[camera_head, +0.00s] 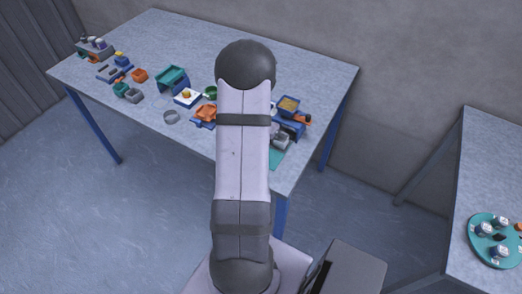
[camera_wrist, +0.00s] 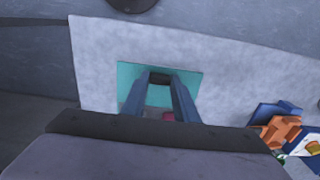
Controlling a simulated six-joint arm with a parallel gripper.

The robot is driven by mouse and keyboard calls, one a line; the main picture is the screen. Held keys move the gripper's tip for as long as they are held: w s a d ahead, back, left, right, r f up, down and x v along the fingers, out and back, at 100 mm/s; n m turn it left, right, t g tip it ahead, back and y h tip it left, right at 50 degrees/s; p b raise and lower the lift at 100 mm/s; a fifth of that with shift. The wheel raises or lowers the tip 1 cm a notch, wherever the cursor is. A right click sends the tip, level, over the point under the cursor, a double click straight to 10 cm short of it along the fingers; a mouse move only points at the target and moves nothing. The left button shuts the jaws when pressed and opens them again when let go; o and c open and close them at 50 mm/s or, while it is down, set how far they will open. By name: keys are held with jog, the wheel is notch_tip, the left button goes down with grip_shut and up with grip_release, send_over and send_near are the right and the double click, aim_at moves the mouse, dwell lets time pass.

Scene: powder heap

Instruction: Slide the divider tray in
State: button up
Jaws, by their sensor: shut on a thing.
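My gripper shows in the wrist view (camera_wrist: 160,92) as two blue-grey fingers that reach out over a teal mat. It is shut on a small dark piece (camera_wrist: 159,97) between the fingertips. I cannot tell whether this piece is part of the divider tray. A small reddish patch shows just below it. In the head view my arm covers the middle of the scene, and the gripper is not clearly seen. No divider tray can be picked out with certainty in either view.
The teal mat (camera_wrist: 128,72) lies near the front edge of the grey table (camera_head: 165,32). It also shows in the head view (camera_head: 277,160). A blue box of yellow powder (camera_head: 288,104) stands behind it. A teal-topped stand (camera_head: 172,77) and several small parts fill the left side.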

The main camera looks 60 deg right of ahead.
jog(key=shift+d, duration=4.05)
jog(key=o, duration=0.6)
jog(key=shift+d, duration=0.1)
jog(key=shift+r+p, duration=2.9)
jog(key=shift+r, duration=0.85)
